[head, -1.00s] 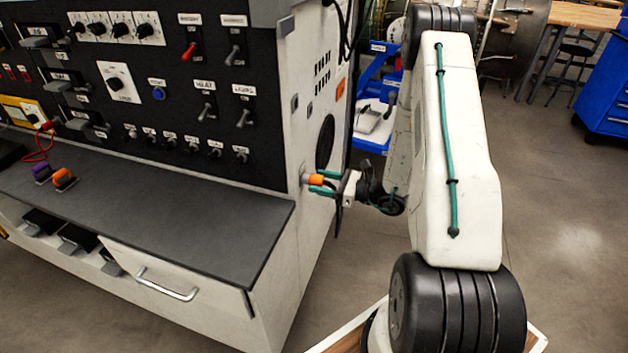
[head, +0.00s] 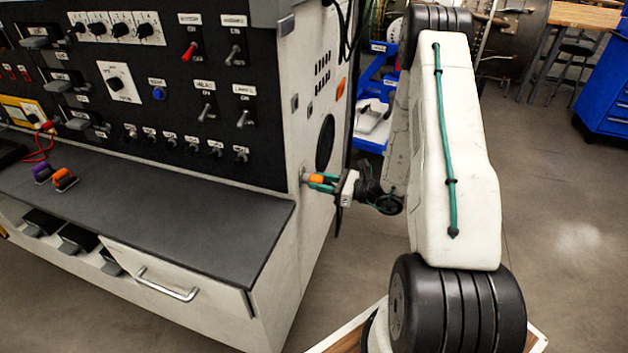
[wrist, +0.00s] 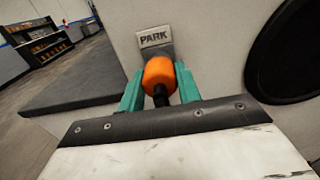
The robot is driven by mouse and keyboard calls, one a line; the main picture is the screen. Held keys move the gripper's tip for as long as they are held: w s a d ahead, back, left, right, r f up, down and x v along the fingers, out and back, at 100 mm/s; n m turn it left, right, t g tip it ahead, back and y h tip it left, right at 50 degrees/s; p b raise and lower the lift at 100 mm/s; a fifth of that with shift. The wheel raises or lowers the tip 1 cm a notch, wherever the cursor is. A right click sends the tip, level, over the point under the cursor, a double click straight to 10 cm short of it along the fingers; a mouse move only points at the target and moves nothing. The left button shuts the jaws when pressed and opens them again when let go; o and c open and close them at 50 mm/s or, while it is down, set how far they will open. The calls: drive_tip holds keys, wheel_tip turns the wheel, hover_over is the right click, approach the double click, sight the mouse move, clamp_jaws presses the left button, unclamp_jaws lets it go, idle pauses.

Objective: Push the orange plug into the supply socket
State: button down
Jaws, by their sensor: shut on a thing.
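The orange plug (head: 316,178) sits at the side wall of the console, against a small grey holder there. In the wrist view the plug (wrist: 160,76) is in front of a grey holder plate marked PARK (wrist: 155,40). My gripper (head: 320,182) has its green fingers on either side of the plug, shut on it; the gripper also shows in the wrist view (wrist: 159,86). A short black cord end shows at the near end of the plug. I cannot make out a socket marked as supply in these views.
The console (head: 320,230) has a dark switch panel (head: 130,120) and a dark worktop (head: 150,200) with a purple and an orange connector (head: 63,179) on it. A round black vent (head: 325,142) is in the side wall near my gripper.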

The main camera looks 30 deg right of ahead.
sight(323, 183)
drive_tip(key=shift+s+d, duration=0.3)
drive_tip(key=shift+s+d, duration=0.15)
drive_tip(key=shift+s, duration=0.05)
idle(0.3)
drive_tip(key=shift+v, duration=1.4)
drive_tip(key=shift+s, duration=0.15)
